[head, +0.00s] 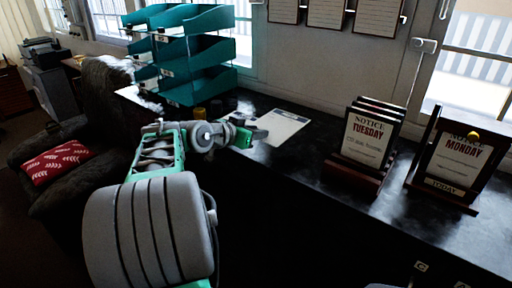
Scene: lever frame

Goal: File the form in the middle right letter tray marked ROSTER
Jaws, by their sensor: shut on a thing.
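The white form (284,126) shows printed lines and lies flat at or just above the dark counter. My gripper (257,134) is shut on its left edge; the exact grip is small and hard to see. The teal letter trays (205,88) stand at the back left of the counter in two columns of three tiers. The middle right tray (212,57) is up and left of my gripper. The tray labels are too small to read, so ROSTER cannot be made out.
Small dark and yellowish jars (199,113) stand between my arm and the trays. A TUESDAY notice holder (362,140) and a MONDAY notice holder (452,160) stand on the right. An armchair (95,90) with a red cushion (57,163) is at left.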

